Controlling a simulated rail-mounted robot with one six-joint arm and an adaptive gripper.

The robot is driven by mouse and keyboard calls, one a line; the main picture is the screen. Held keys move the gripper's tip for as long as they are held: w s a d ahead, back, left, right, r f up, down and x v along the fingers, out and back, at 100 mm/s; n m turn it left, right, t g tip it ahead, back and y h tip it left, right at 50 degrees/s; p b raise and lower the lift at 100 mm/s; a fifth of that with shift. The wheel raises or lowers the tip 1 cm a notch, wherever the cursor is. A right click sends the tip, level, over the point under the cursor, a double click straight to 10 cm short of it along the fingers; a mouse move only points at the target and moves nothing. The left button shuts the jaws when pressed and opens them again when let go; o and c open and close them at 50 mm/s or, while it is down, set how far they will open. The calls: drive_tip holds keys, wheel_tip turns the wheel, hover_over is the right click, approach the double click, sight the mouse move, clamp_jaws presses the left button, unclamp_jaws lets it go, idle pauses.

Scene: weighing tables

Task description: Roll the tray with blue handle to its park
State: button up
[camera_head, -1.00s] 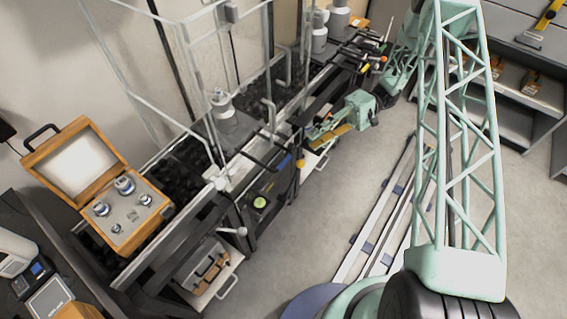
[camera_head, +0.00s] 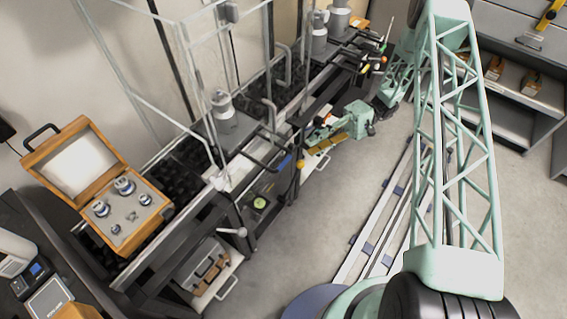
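My gripper (camera_head: 314,142) is at the front edge of the long dark bench, near its middle. Its fingertips are small and partly lost among the bench parts, so its opening and any contact are unclear. A small blue handle-like piece (camera_head: 284,162) shows on the bench front just left of my gripper. A yellow knob (camera_head: 300,164) is close beside it. I cannot tell for sure which tray the blue piece belongs to. A pale low tray (camera_head: 313,163) with a handle shows partly under the bench below my gripper.
Another pale tray (camera_head: 227,281) sits low at the front left. An open wooden weight case (camera_head: 128,235) stands on the bench's left. Clear-sided frames and grey weights (camera_head: 226,118) stand behind. Several coloured knobs (camera_head: 377,62) are further back. Floor rails (camera_head: 375,215) run through the open aisle; shelves are at right.

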sight(284, 162)
drive_tip(key=b+x, duration=0.1)
drive_tip(key=x, duration=1.2)
drive_tip(key=shift+f+b, duration=0.15)
drive_tip(key=shift+b, duration=0.15)
clamp_jaws()
